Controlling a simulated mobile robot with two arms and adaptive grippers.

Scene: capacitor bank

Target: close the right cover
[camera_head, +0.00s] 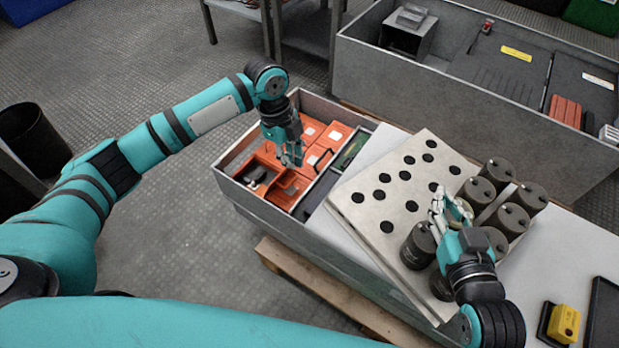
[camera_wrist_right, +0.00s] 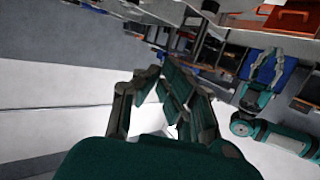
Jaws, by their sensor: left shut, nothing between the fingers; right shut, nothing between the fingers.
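A grey case (camera_head: 238,195) holds orange boxes in its open left part. A pale flat panel (camera_head: 555,245) extends over the right part; I take it as the right cover, and it looks flat, though its hinge and far edges are hidden. A light plate with black round holes (camera_head: 365,215) lies at an angle over it. My right gripper (camera_head: 447,207) is shut and empty, above the plate's right side among dark cylinders; its fingers also show in the right wrist view (camera_wrist_right: 160,85). My left gripper (camera_head: 291,158) is shut and empty above the orange boxes.
Several dark cylinders (camera_head: 510,220) stand around the plate's right end. A yellow device (camera_head: 563,324) sits at the lower right. A large grey bin (camera_head: 440,105) stands behind. A wooden pallet (camera_head: 310,285) lies under the case. The floor at left is mostly clear.

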